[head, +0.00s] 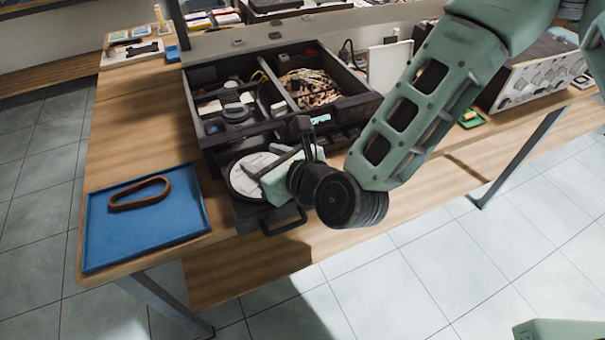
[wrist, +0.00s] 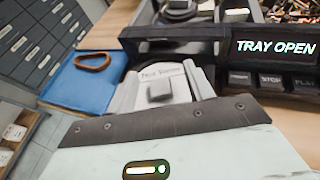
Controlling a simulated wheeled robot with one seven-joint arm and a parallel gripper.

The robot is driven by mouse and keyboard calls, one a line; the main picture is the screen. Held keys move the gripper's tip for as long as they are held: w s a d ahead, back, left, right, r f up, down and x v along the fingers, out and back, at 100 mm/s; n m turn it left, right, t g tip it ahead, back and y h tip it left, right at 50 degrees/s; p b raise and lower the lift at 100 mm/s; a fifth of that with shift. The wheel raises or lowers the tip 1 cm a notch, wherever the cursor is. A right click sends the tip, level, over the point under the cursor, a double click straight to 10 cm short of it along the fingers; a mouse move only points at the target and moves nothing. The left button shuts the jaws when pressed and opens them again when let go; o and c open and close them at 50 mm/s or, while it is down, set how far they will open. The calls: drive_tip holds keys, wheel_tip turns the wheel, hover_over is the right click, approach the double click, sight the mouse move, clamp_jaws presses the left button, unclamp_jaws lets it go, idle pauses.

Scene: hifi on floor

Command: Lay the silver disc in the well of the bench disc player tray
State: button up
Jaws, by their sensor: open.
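The bench disc player (head: 335,122) is a dark, open-topped unit on the wooden bench. Its display (wrist: 270,45) reads "TRAY OPEN". The dark tray (head: 283,222) sticks out at the front, with a handle loop. The pale silver disc (head: 236,182) lies at the tray, partly covered by my gripper (head: 262,165). Lettering on the disc shows in the wrist view (wrist: 162,70). My gripper, also in the wrist view (wrist: 160,85), is open, its fingers low over the disc. Whether they touch it, and whether the disc lies flat in the well, is hidden.
A blue mat or shallow tray (head: 150,237) with a brown band (head: 140,194) lies left of the player. Cables and parts fill the player's compartments. The bench's front edge is close to the player tray.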

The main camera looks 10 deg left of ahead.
drive_tip(key=p+v, duration=0.1)
drive_tip(key=v, duration=0.7)
drive_tip(key=shift+s+f, duration=0.1)
drive_tip(key=shift+s, duration=0.05)
drive_tip(key=p+v, duration=0.1)
drive_tip(key=p, duration=0.1)
drive_tip(key=p+v, duration=0.1)
drive_tip(key=p, duration=0.2)
drive_tip(key=shift+s+d+r, duration=0.1)
drive_tip(key=shift+s+r, duration=0.1)
drive_tip(key=shift+r, duration=0.15)
drive_tip(key=shift+p+v, duration=2.7)
drive_tip(key=shift+p, duration=2.6)
drive_tip(key=shift+f, duration=0.1)
wheel_tip(320, 180, up, 7)
drive_tip(key=p, duration=0.7)
